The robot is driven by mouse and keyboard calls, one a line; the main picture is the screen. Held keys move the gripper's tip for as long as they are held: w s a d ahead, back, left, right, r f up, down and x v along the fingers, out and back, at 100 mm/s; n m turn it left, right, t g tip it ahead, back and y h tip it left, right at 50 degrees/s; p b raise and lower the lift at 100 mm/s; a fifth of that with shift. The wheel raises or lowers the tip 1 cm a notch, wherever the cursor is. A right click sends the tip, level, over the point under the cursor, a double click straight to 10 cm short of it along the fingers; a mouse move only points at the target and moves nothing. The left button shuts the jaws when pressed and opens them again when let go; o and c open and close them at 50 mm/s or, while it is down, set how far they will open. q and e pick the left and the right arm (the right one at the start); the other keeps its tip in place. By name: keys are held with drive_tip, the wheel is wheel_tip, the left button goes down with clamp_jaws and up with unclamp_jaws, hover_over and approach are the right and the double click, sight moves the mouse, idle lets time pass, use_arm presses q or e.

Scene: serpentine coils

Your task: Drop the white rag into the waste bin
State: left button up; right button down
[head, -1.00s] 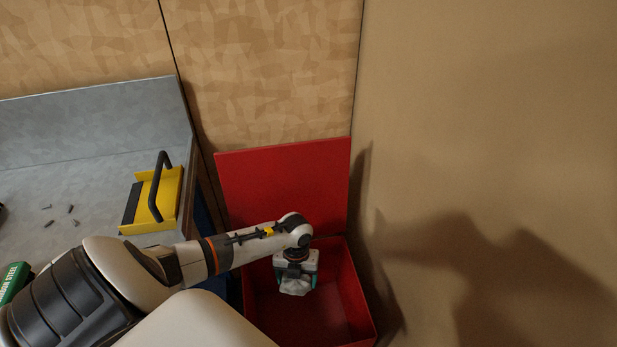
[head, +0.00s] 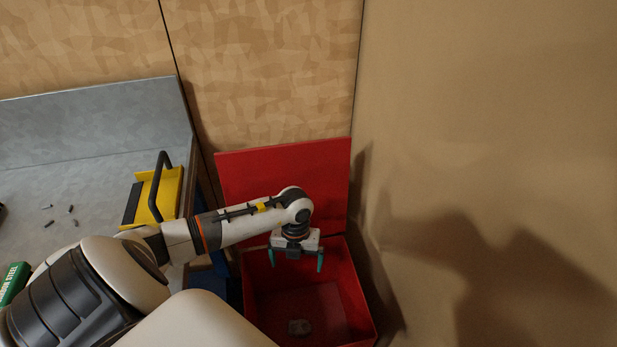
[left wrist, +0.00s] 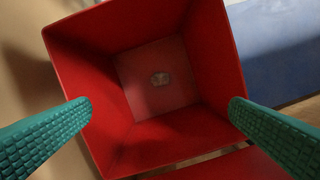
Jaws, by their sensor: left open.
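The bin's red lid (head: 283,180) stands raised at the back. In the left wrist view the gripper (left wrist: 160,108) spans the bin opening. My right gripper is not in view.
A grey metal bench (head: 90,140) stands at the left with a yellow and black handled holder (head: 157,200) near its edge and several small dark pieces. A green box (head: 14,283) is at the far left. A bare wall (head: 490,120) lies close at the right.

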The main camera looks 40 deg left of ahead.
use_arm(q)
drive_tip(key=shift+w+a+r, duration=0.1)
drive_tip(key=shift+r, duration=1)
drive_tip(key=shift+w+a+r, duration=0.1)
drive_tip(key=shift+r, duration=0.95)
